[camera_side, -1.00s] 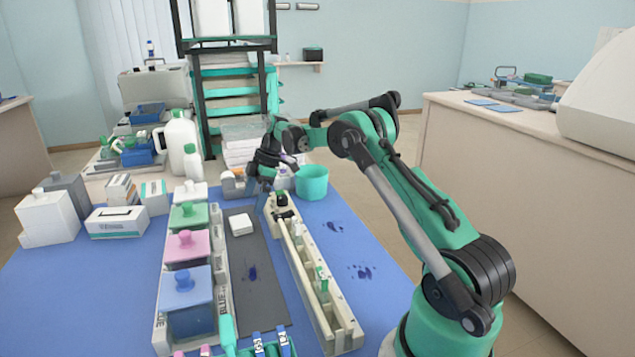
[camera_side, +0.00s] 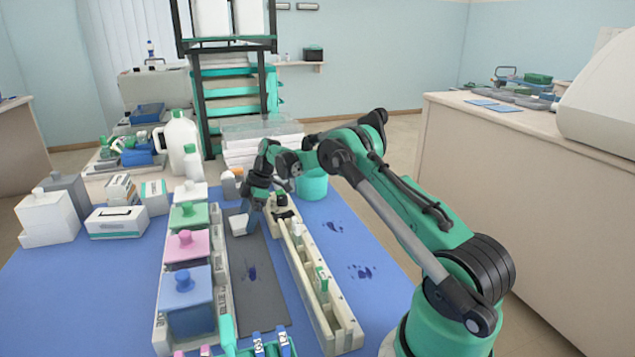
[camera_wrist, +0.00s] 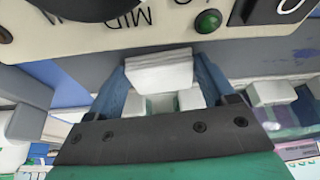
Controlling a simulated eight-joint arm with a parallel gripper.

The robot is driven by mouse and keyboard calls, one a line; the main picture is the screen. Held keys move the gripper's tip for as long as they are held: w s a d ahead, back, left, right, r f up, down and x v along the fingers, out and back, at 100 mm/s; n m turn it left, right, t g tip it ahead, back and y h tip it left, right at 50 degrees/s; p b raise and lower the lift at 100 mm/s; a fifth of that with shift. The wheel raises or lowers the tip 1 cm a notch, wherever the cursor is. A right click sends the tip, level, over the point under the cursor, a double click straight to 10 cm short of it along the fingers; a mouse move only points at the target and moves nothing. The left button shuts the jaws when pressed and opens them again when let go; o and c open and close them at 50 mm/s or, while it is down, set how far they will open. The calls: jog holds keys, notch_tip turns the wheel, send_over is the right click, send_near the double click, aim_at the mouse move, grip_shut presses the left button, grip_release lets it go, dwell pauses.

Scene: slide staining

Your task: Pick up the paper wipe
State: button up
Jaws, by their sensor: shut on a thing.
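The paper wipe (camera_side: 238,225) is a small white folded pad at the far end of the dark grey mat (camera_side: 262,301). My gripper (camera_side: 248,212) comes down over it from above and is shut on it. In the wrist view the wipe (camera_wrist: 160,72) sits between the two blue-grey fingers of my gripper (camera_wrist: 163,82), with its white face showing. I cannot tell whether the wipe touches the mat or hangs just above it.
A long cream rack (camera_side: 309,271) stands close on the right of the mat. Staining jars with green, pink (camera_side: 186,247) and blue lids stand in a row on the left. Dark stains (camera_side: 362,271) mark the blue table cover.

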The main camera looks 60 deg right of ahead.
notch_tip(320, 180, up, 10)
jog(key=shift+r, duration=0.1)
dwell(0.4)
jog(key=o, duration=0.5)
jog(key=c, duration=0.4)
